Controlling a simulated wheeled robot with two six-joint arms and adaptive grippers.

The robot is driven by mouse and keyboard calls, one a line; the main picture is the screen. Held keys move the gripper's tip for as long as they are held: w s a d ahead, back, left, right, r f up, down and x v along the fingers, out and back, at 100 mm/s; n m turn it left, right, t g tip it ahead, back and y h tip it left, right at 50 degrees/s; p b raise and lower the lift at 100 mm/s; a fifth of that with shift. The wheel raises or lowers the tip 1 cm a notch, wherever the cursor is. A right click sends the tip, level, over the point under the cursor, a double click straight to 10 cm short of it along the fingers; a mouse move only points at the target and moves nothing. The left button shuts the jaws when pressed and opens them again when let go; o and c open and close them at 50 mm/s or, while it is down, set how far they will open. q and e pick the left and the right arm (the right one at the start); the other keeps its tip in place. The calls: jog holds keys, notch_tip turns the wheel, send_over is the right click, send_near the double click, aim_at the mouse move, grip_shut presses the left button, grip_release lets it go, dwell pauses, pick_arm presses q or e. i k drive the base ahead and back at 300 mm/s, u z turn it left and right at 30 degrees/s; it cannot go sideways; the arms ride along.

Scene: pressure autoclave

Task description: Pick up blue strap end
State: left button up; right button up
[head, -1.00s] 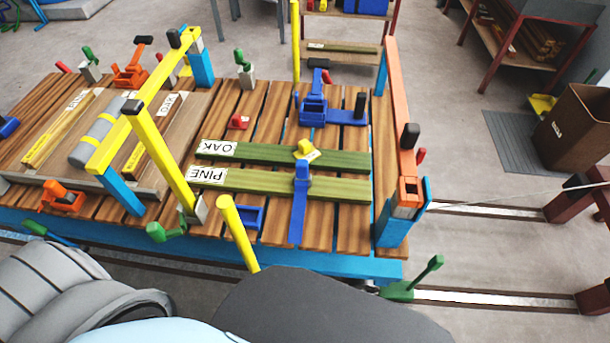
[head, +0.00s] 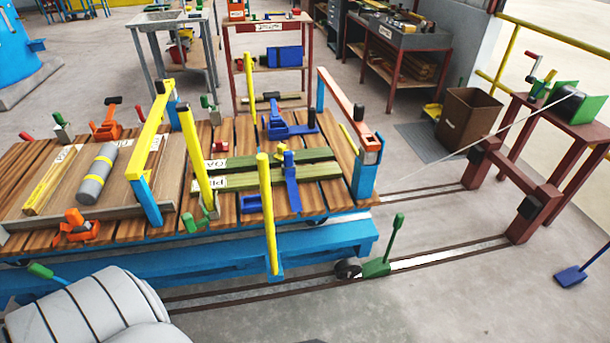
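A blue strap end (head: 291,183) lies across the green-topped pine board (head: 235,181) on the slatted cart deck. Its upper part stands beside a small yellow piece (head: 282,148). Behind it, a blue buckle-like piece with a strap (head: 279,126) sits near the far edge of the deck, past the oak board (head: 235,162). The strap's near end hangs close to the deck's front edge. A flat blue bracket (head: 252,203) lies to its left. Neither of my grippers is in view.
A yellow post (head: 267,215) rises at the cart's front, left of the strap. An orange-topped frame (head: 347,105) stands at the cart's right end. A cable (head: 440,160) runs to a winch table (head: 570,105). A green lever (head: 384,256) stands on the floor rail.

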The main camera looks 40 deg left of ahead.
aim_at(288, 155)
jog(key=z, duration=0.2)
jog(key=i, duration=1.15)
jog(key=u, duration=0.6)
jog(key=i, duration=0.75)
jog(key=u, duration=0.9)
